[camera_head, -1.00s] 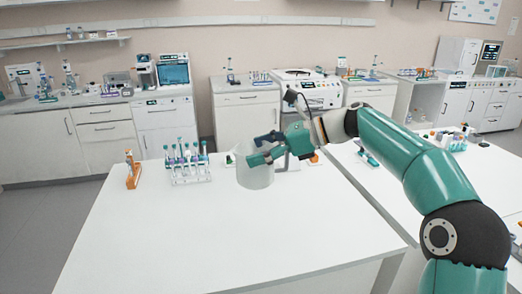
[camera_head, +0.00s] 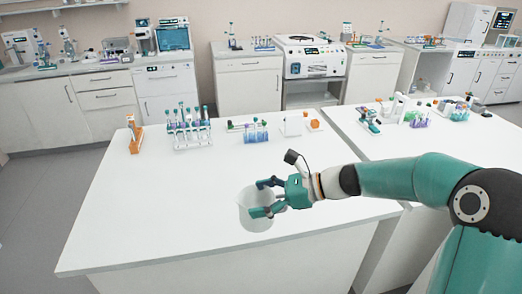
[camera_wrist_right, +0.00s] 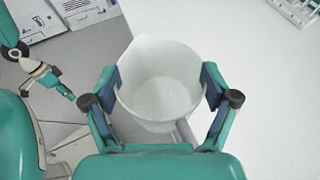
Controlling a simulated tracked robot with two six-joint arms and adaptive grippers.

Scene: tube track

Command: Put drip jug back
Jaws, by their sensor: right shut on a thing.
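The drip jug is a pale, translucent, open-topped jug (camera_head: 256,222) over the front right part of the near white table (camera_head: 165,222). My right gripper (camera_head: 262,198) is shut on its sides, one finger on each side. In the right wrist view the jug (camera_wrist_right: 160,85) sits upright between the fingers and looks empty. I cannot tell whether its base touches the table. My left gripper (camera_wrist_right: 66,88) seems to show small at the left of the right wrist view, apart from the jug; its jaw state is unclear.
A rack of capped tubes (camera_head: 189,130), an orange stand (camera_head: 135,136), a smaller tube rack (camera_head: 256,132) and a white block (camera_head: 293,124) stand along the table's back. The middle and left front are clear. A second table (camera_head: 400,140) with tube holders adjoins at right.

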